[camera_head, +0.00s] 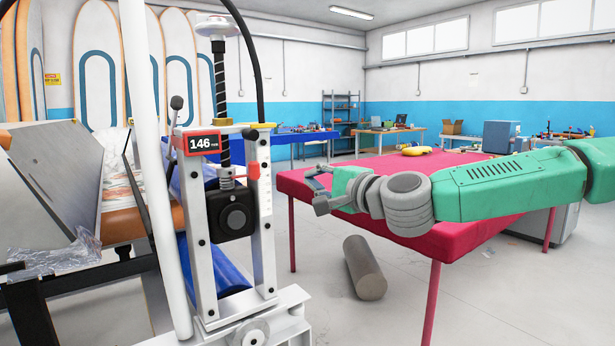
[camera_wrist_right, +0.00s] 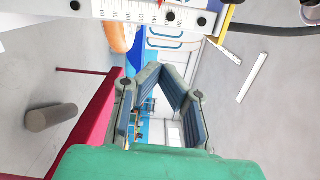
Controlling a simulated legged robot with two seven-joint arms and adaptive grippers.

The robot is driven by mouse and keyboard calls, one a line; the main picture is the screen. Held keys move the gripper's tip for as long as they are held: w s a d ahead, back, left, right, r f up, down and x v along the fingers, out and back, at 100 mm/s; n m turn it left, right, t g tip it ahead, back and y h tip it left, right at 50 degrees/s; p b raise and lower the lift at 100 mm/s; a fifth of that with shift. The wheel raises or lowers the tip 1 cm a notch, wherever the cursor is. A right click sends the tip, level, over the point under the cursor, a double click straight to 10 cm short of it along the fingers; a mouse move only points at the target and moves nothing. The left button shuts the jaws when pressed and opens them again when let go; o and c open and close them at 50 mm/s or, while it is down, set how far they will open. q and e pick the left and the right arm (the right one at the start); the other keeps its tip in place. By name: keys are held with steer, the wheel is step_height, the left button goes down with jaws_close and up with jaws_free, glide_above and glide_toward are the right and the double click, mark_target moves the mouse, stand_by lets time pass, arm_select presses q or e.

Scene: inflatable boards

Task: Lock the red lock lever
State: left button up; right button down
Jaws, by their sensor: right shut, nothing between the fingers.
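The red lock lever (camera_head: 252,153) shows in the head view as a small red handle on the right upright of a silver press-like stand (camera_head: 262,220). Its exact setting is hard to tell at this size. My right gripper (camera_head: 317,190) is to the right of the stand, apart from the lever, with its arm coming in from the right. In the right wrist view my right gripper (camera_wrist_right: 161,70) has its finger tips together with nothing held. The stand's upright with a ruler scale (camera_wrist_right: 150,12) crosses the top of that view. My left gripper is not in view.
The stand carries a "146" display (camera_head: 203,143) and a black block (camera_head: 232,210). A white pole (camera_head: 155,180) stands at its left. A red table (camera_head: 460,235) lies below my right arm. A grey cylinder (camera_head: 364,268) lies on the floor.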

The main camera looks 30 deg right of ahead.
steer(key=s+a+r, duration=0.1)
steer(key=s+a, duration=0.2)
steer(key=a, duration=0.1)
steer(key=d+f, duration=0.1)
steer(key=d, duration=0.4)
steer(key=a+f+n+g, duration=0.3)
steer(key=a+f, duration=0.6)
steer(key=f, duration=0.1)
steer(key=s+a+f+n+g, duration=0.1)
steer(key=s+f+n+g, duration=0.2)
steer(key=f, duration=0.6)
steer(key=s+a+f+n+g, duration=0.15)
steer(key=s+f, duration=0.25)
steer(key=f, duration=0.5)
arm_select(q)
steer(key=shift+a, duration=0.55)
arm_select(e)
steer(key=s+d+f+n+g+h, duration=0.1)
steer(key=s+f+n+g, duration=0.4)
steer(key=s+f, duration=0.6)
steer(key=s+d+f+n+g+h, duration=0.1)
steer(key=s+f+n+g, duration=0.3)
steer(key=s+f, duration=0.8)
steer(key=shift+s+d+n+g+h, duration=0.15)
steer(key=shift+s+n+g+h, duration=0.35)
steer(key=shift+s, duration=2.25)
